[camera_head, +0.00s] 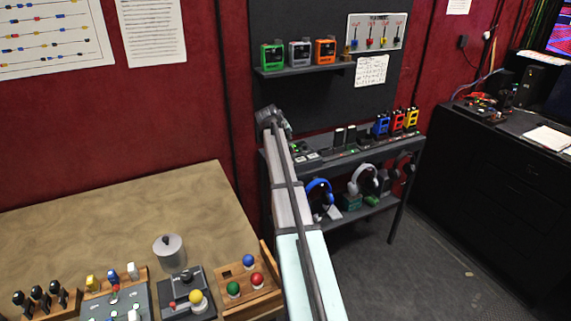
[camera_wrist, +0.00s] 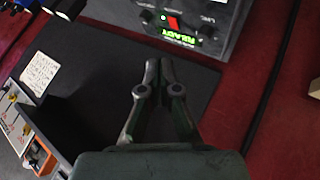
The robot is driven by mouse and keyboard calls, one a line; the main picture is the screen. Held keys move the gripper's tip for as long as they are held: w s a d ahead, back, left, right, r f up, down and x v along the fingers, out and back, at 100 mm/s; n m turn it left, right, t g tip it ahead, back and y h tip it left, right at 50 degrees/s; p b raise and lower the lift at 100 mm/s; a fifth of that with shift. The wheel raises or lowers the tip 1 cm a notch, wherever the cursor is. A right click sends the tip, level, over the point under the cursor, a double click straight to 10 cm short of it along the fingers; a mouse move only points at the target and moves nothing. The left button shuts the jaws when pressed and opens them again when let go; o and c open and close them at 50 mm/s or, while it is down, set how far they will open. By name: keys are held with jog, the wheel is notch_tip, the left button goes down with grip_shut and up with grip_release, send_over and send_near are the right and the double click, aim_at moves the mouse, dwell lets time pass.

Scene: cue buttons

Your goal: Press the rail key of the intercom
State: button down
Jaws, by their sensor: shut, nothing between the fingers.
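A grey control unit (camera_wrist: 222,45), perhaps the intercom, shows at the top of the wrist view. It has a lit green label (camera_wrist: 190,34), a red key or switch (camera_wrist: 172,22) and white lettering too small and turned to read surely. I cannot tell which part is the rail key. My gripper (camera_wrist: 159,62) is shut and empty, its tips pointing toward the unit and apart from it in the picture. In the head view my arm reaches to the dark shelf table (camera_head: 272,168), where a small unit with pale keys (camera_head: 306,154) sits beside the arm; my fingertips are hard to see there.
On the table stand blue, red and yellow devices (camera_head: 397,121), with headphones (camera_head: 361,181) on the shelf below. An upper shelf (camera_head: 305,69) holds green, grey and orange boxes. A tan table (camera_head: 120,205) with a button box (camera_head: 246,285) is at left. Floor at right is clear.

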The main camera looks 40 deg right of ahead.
jog(key=shift+f, duration=0.1)
jog(key=shift+f+b, duration=2.05)
jog(key=shift+f, duration=2.25)
jog(key=shift+f, duration=0.1)
jog(key=shift+f, duration=0.35)
jog(key=shift+f+b, duration=0.35)
jog(key=shift+b, duration=0.1)
jog(key=shift+r, duration=0.1)
jog(key=shift+r+p, duration=0.35)
jog(key=shift+r, duration=0.35)
jog(key=shift+r, duration=0.1)
jog(key=shift+r+p, duration=1.1)
jog(key=shift+r, duration=1.3)
